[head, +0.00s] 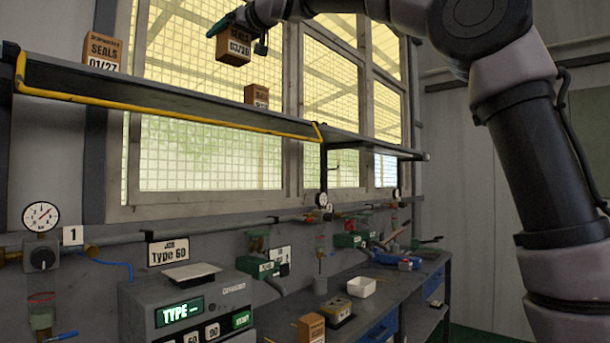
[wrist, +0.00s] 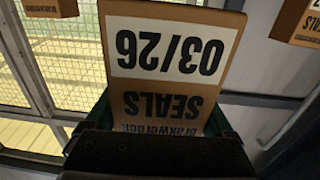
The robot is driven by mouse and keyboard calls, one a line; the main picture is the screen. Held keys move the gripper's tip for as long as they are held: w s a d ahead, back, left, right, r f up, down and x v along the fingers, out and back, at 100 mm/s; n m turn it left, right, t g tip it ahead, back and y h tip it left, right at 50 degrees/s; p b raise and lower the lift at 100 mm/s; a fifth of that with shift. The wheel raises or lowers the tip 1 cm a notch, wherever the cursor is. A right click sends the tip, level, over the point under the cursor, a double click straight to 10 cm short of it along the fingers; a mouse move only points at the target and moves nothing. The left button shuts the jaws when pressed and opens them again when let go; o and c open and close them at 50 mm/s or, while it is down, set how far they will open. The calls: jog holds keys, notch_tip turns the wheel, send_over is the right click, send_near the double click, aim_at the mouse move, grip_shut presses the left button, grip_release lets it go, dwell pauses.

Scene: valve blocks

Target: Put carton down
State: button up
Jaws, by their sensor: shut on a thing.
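My gripper (head: 238,36) is shut on a brown seals carton (head: 233,52) marked 03/26, high up in front of the window. In the head view the carton hangs above the shelf (head: 170,95), with a visible gap below it. In the wrist view the same carton (wrist: 170,50) shows upside down, between the green fingers of my gripper (wrist: 158,122). A seals carton marked 01/27 (head: 101,52) stands on the shelf's left part. A smaller-looking carton (head: 256,95) stands on the shelf, below and right of the held one.
A yellow rail (head: 150,107) runs along the shelf's front edge. The shelf top between the two standing cartons looks clear. Below are a tester (head: 185,300), a seals carton (head: 311,328), a white tray (head: 361,288) and several green valve parts on the bench.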

jog(key=w+d+f+m+t+h, duration=0.2)
jog(key=w+d+f, duration=0.5)
jog(key=d+f, duration=0.9)
jog(key=w+d+f+m+t+h, duration=0.2)
jog(key=w+d+f+m+h, duration=0.2)
jog(key=d+f, duration=1.2)
jog(key=w+d+f+m+t+h, duration=0.1)
jog(key=w+d+f+m+h, duration=0.2)
jog(key=d+f, duration=1.4)
jog(key=w+f+h, duration=0.4)
jog(key=w+f, duration=0.3)
jog(key=f, duration=0.8)
jog(key=shift+f+t, duration=0.15)
jog(key=shift+t, duration=0.25)
jog(key=shift+a, duration=0.1)
